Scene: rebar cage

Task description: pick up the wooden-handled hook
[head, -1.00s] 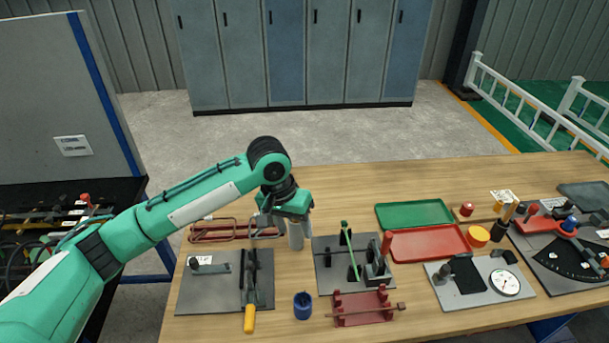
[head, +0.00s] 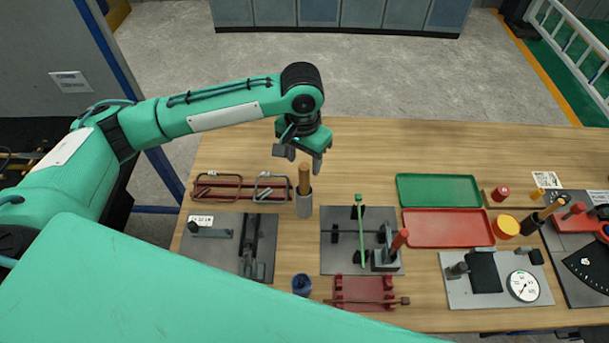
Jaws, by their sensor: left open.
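The wooden-handled hook stands upright in a grey cup (head: 304,205) on the table; only its brown wooden handle (head: 304,178) shows, and the part inside the cup is hidden. My left gripper (head: 301,158) is open and empty, with its fingers pointing down. It appears just above the handle's top in the head view; I cannot tell the exact gap. My right gripper is not in view.
A red rack with wire frames (head: 232,188) is left of the cup. Grey boards (head: 330,258) with fixtures, a blue cup (head: 302,285) and a red stand (head: 362,291) lie nearer. Green (head: 440,188) and red (head: 440,228) trays are to the right. My green arm link covers the lower left.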

